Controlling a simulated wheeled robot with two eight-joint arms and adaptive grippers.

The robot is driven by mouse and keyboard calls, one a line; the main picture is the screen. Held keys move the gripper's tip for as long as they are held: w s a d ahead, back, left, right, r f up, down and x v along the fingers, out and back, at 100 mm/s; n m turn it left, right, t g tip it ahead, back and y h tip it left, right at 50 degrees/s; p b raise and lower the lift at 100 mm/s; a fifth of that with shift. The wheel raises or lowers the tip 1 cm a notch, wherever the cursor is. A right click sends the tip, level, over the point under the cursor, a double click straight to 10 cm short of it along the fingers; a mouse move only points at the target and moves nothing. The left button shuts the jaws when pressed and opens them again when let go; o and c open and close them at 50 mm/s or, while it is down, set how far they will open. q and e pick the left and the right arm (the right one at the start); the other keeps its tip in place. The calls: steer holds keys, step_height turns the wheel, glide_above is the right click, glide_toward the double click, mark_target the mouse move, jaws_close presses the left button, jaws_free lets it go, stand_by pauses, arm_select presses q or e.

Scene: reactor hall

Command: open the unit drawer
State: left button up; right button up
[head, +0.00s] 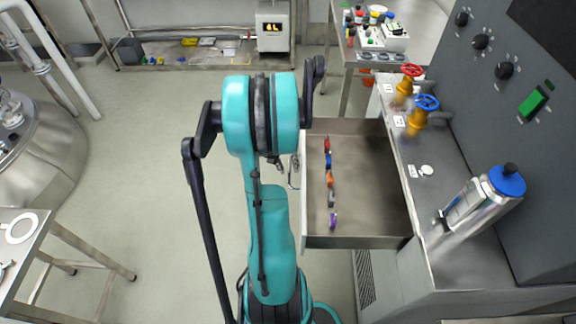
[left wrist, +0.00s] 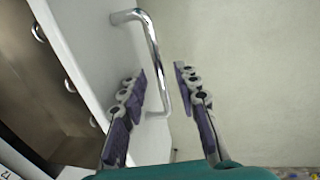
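The unit drawer (head: 370,185) stands pulled out from the grey unit, its inside showing in the head view. Its chrome bar handle (left wrist: 155,60) is on the white front panel (left wrist: 90,50) in the left wrist view; part of the handle also shows in the head view (head: 293,178). My left gripper (left wrist: 163,80) is open, with its purple-padded fingers on either side of the handle and a gap beside the bar. In the head view my teal arm hides most of that gripper. My right gripper is not in view.
Several small coloured items (head: 330,180) lie in a row inside the drawer. A steel flask with a blue lid (head: 487,200) and red and blue valves stand on the unit. Open floor (head: 150,130) lies left of the drawer. A small table (head: 25,235) is at lower left.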

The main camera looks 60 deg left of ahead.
arm_select(q)
step_height(320, 180, up, 12)
steer(key=s+a, duration=0.1)
steer(key=s, duration=0.1)
stand_by(0.4)
steer(key=shift+w+f, duration=0.1)
stand_by(0.4)
steer(key=w+d+r+m+y, duration=0.1)
steer(key=w+d+r+m, duration=0.15)
steer(key=w+d, duration=0.45)
steer(key=w+d+r+m+y, duration=0.1)
steer(key=w+d+m, duration=0.3)
steer(key=d, duration=0.5)
steer(key=w+d+m+t+h, duration=0.1)
steer(key=d+m+t, duration=0.4)
steer(key=d, duration=1.8)
steer(key=shift+w+d+f+m, duration=0.15)
steer(key=shift+w+d+m, duration=0.05)
steer(key=shift+w+m, duration=0.3)
